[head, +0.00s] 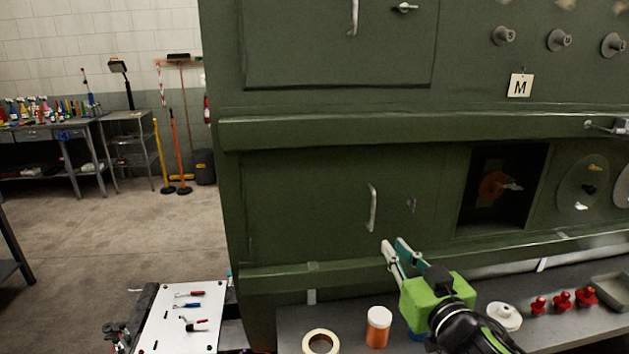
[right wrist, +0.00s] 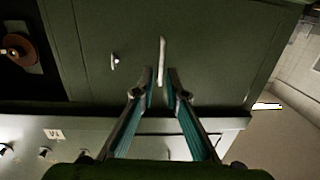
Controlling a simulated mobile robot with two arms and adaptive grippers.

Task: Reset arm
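My right gripper (head: 395,243) is raised in front of the green fuselage panel (head: 300,195), below and slightly right of a pale vertical door handle (head: 372,208). Its two teal-lined fingers are apart with nothing between them. In the right wrist view the open fingertips (right wrist: 161,75) point toward the panel, and the handle (right wrist: 163,60) lines up with the gap. The handle appears beyond the fingertips; contact cannot be made out. My left gripper is not in view.
A grey ledge below the panel holds a tape roll (head: 321,342), an orange bottle (head: 378,327), a white round part (head: 504,316) and red knobs (head: 562,300). A white tool board (head: 180,318) stands lower left. A dark recess (head: 503,190) opens right. Floor at left is clear.

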